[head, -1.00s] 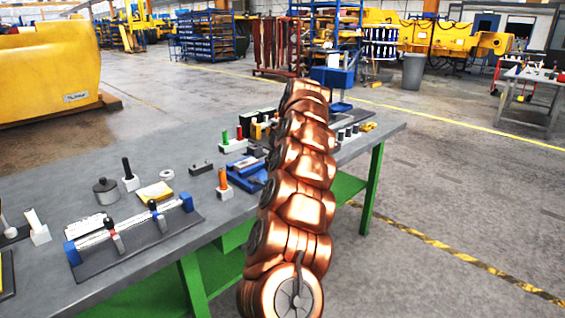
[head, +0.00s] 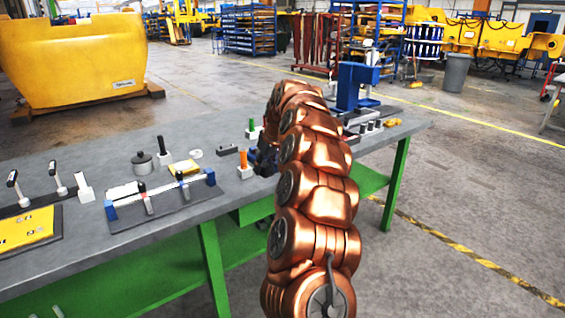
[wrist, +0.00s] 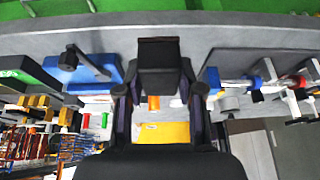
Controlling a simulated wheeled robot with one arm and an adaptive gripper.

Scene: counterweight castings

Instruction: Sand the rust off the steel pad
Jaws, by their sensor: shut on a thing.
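My gripper (wrist: 160,95) is shut on a dark block (wrist: 158,68) with a brownish edge, in the middle of the wrist view. In the head view my gripper (head: 265,158) is a dark shape over the bench, largely hidden behind my copper-coloured arm. I cannot clearly make out a rusty steel pad. A clamping fixture (head: 150,214) with blue end blocks and a pale bar lies on the bench left of my gripper. It also shows at the right of the wrist view (wrist: 262,82).
The grey bench (head: 120,247) has a green frame. A yellow plate (head: 27,228), yellow pad (head: 184,168), grey lidded pot (head: 141,165), small dark block (head: 227,150) and orange-handled tool (head: 244,165) stand on it. A blue press (head: 355,85) is at the back right.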

